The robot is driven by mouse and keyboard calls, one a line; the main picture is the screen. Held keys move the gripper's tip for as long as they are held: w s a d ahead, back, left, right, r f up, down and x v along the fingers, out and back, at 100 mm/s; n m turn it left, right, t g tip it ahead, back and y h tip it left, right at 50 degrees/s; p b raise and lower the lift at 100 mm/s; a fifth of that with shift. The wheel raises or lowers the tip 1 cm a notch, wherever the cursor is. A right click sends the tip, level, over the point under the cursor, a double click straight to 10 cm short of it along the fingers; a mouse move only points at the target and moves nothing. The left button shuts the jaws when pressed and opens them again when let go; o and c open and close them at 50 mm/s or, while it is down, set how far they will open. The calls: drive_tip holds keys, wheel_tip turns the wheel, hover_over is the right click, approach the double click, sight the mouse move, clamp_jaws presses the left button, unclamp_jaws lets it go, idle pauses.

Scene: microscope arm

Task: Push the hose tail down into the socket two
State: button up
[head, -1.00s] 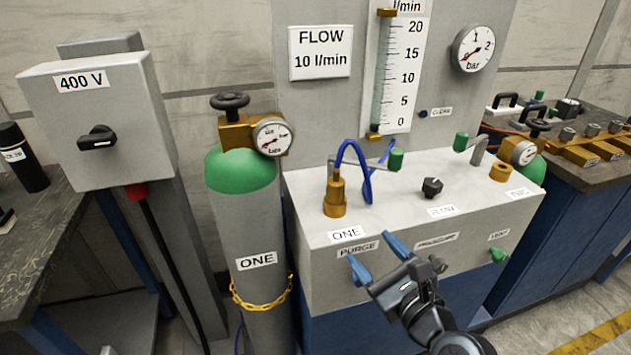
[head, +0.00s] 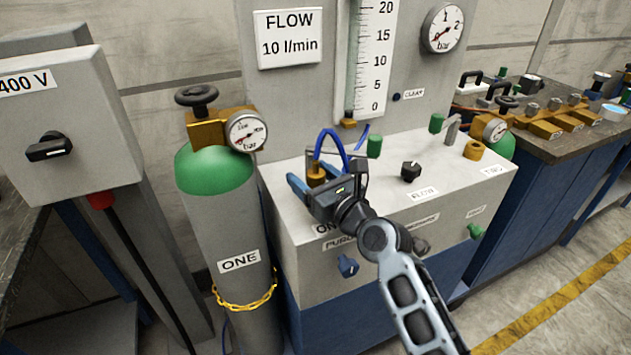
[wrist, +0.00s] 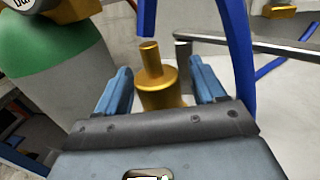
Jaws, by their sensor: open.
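A brass hose tail (head: 316,176) stands upright on the grey bench top by the label ONE. In the wrist view the hose tail (wrist: 158,88) has a wide body and a narrow top stub. My gripper (wrist: 160,87) is open, with one blue finger on each side of the hose tail and space beside it. In the head view my gripper (head: 322,182) partly hides its lower part. A blue hose (head: 328,138) loops over it; one hose end hangs just above the stub. A brass ring socket (head: 474,150), probably socket two, stands at the bench's right end.
A grey metal rod (wrist: 275,48) runs close to the right finger in the wrist view. A green-topped cylinder (head: 213,169) stands left of the bench.

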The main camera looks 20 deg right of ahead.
drive_tip(key=shift+w, duration=0.2)
drive_tip(key=c, duration=1.2)
